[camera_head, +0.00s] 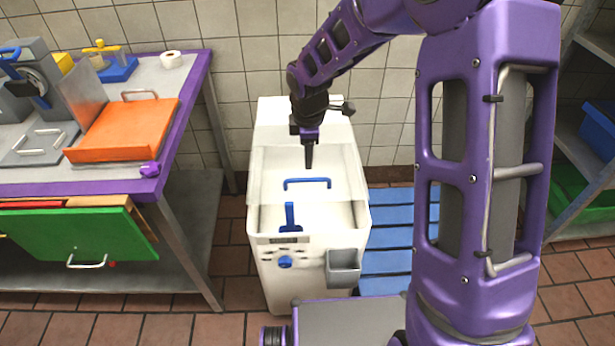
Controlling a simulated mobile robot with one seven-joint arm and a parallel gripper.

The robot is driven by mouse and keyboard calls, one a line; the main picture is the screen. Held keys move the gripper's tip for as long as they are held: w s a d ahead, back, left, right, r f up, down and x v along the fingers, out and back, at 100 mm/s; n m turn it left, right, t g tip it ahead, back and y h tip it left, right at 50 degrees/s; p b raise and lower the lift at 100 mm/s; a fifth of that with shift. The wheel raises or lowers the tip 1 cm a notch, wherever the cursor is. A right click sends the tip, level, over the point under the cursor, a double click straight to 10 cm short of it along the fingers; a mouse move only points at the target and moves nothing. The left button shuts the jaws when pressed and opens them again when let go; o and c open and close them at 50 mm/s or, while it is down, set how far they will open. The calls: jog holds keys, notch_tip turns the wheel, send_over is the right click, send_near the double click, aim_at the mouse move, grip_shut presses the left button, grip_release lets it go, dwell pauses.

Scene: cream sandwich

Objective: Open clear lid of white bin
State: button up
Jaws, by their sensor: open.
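The white bin (285,275) stands on the floor in the middle of the view. Its clear lid (265,172) appears to lie shut over the top, with a blue bar handle (307,183) near its front edge. A blue upright piece (290,218) shows inside the front of the bin. My gripper (309,165) points down above the lid, just behind the handle as seen here. It is empty. Its two fingers overlap in this view, and I cannot tell its exact height above the lid.
At left is a purple-edged table (195,85) with an orange board (125,130) and a slicer (30,75). A green board (80,240) hangs low there. Blue slats (385,262) lie right of the bin. A shelf with a blue crate (600,130) stands far right.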

aim_at(307, 180)
jog(key=f, duration=0.3)
jog(key=w+f+b, duration=0.1)
jog(key=f, duration=0.2)
jog(key=w+f, duration=0.1)
jog(key=f, duration=0.2)
jog(key=shift+f+b, duration=0.3)
jog(key=shift+f, duration=0.05)
jog(key=shift+c, duration=0.2)
grip_shut()
dwell(0.7)
